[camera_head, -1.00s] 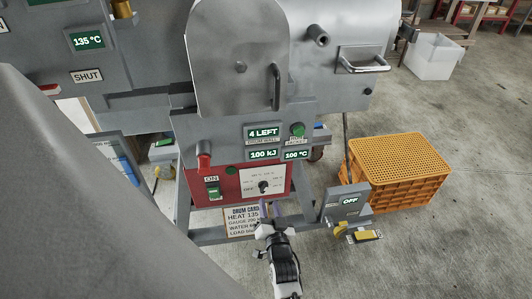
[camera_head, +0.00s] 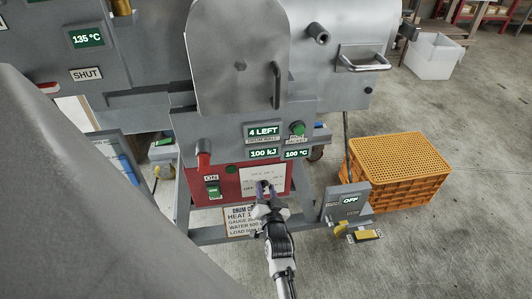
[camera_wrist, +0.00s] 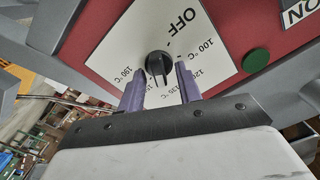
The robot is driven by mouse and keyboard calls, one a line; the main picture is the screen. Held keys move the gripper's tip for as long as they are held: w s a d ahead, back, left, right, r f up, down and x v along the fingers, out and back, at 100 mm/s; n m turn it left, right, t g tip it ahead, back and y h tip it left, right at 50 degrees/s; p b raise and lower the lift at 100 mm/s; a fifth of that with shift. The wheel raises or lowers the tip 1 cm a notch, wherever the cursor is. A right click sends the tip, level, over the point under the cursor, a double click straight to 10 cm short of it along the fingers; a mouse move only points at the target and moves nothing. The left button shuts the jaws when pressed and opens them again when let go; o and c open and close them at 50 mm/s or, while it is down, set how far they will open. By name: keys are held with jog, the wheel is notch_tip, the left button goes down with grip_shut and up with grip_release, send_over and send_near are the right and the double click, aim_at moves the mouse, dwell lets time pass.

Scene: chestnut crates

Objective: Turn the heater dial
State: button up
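The heater dial (camera_wrist: 158,66) is a black knob on a white plate marked OFF and several °C values. Its fin runs roughly up and down in the wrist view; which mark it points to I cannot tell. My gripper (camera_wrist: 159,70) is open, with one purple finger on each side of the dial and visible gaps between. In the head view my gripper (camera_head: 265,187) is at the white plate (camera_head: 278,177) on the red panel (camera_head: 230,186) and mostly hides the dial. Whether the fingertips reach past the knob's face is unclear.
A green button (camera_wrist: 256,61) and an ON switch (camera_head: 212,187) are on the red panel. A card (camera_head: 240,221) hangs below. An OFF box (camera_head: 347,203) and orange crate (camera_head: 398,172) stand to the right.

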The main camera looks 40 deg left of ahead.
jog(key=c, duration=0.6)
jog(key=shift+o, duration=0.2)
jog(key=shift+f+b, duration=0.15)
jog(key=shift+b, duration=0.4)
jog(key=shift+n+b, duration=0.45)
jog(key=shift+n, duration=0.15)
jog(key=o, duration=0.6)
jog(key=shift+r, duration=0.2)
